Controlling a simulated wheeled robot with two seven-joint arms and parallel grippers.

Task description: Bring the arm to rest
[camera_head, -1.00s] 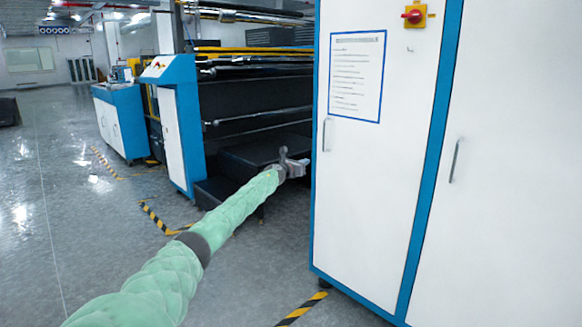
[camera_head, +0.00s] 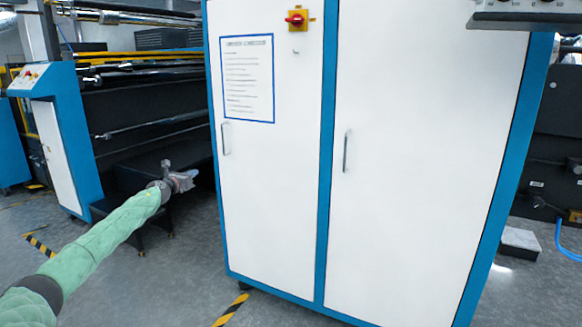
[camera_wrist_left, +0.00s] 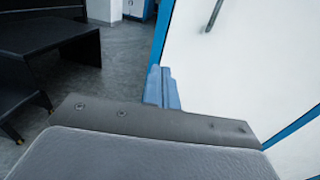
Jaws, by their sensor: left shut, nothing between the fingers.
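My left arm, in a green sleeve, reaches in from the lower left of the head view. Its gripper (camera_head: 182,180) is in front of the dark machine, left of the white cabinet, and holds nothing. In the left wrist view the shut fingers (camera_wrist_left: 162,88) show as a bluish shape, with the cabinet's white door close on the right. The fingers look apart from the cabinet. My right gripper is not in view.
A white cabinet (camera_head: 268,190) with blue edges, door handles and a red switch (camera_head: 296,18) fills the middle. A black step (camera_wrist_left: 45,45) stands left of the gripper. Striped floor tape (camera_head: 232,309) lies by the cabinet's foot.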

